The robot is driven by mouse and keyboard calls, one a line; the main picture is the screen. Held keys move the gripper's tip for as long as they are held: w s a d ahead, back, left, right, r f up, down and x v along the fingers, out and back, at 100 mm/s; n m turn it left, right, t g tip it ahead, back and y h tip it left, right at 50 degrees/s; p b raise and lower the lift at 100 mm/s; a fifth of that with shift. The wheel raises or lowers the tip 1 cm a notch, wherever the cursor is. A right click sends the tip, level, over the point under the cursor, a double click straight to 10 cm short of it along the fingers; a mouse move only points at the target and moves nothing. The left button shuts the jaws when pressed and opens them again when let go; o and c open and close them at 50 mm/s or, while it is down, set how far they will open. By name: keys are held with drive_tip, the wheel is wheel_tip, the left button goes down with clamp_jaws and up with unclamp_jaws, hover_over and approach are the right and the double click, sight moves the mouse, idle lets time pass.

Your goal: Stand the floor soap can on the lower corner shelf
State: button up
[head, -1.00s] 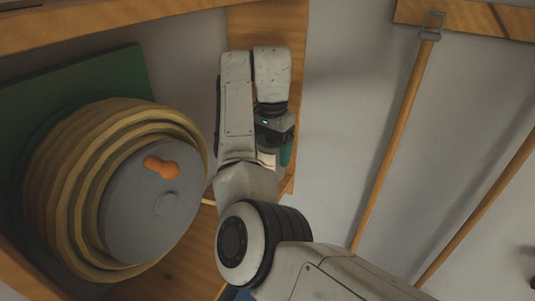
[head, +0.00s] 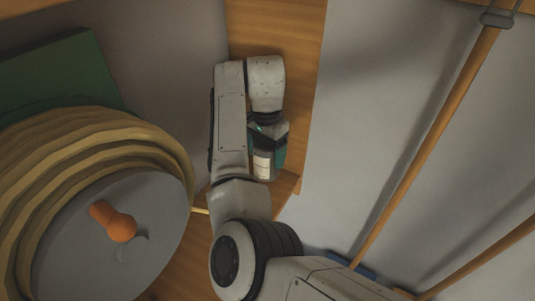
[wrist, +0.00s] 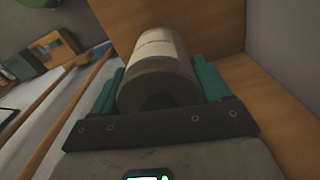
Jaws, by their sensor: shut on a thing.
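The soap can, grey with a pale label, is held in my gripper (head: 266,158). In the wrist view the can (wrist: 157,72) lies between the teal fingers of my gripper (wrist: 157,85), its round grey end facing the camera. In the head view the labelled side of the can (head: 262,166) shows just below the gripper. A wooden corner shelf board (head: 287,184) lies beside and below the can, partly hidden by my arm. I cannot tell whether the can touches it.
A tall wooden panel (head: 300,60) rises behind my gripper. A coiled hose on a grey reel (head: 75,245) with an orange knob (head: 121,228) stands close on the left. Long wooden handles (head: 430,135) lean along the wall at right. Wall between is bare.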

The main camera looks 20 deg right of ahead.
sight(267, 161)
drive_tip(key=shift+w+f+b, duration=0.2)
drive_tip(key=shift+f+b, duration=0.9)
drive_tip(key=shift+f, duration=0.55)
drive_tip(key=shift+s+d, duration=0.1)
drive_tip(key=o, duration=1.4)
drive_tip(key=shift+f, duration=0.1)
wheel_tip(267, 161, up, 12)
drive_tip(key=shift+r+p, duration=0.15)
drive_tip(key=shift+p, duration=0.95)
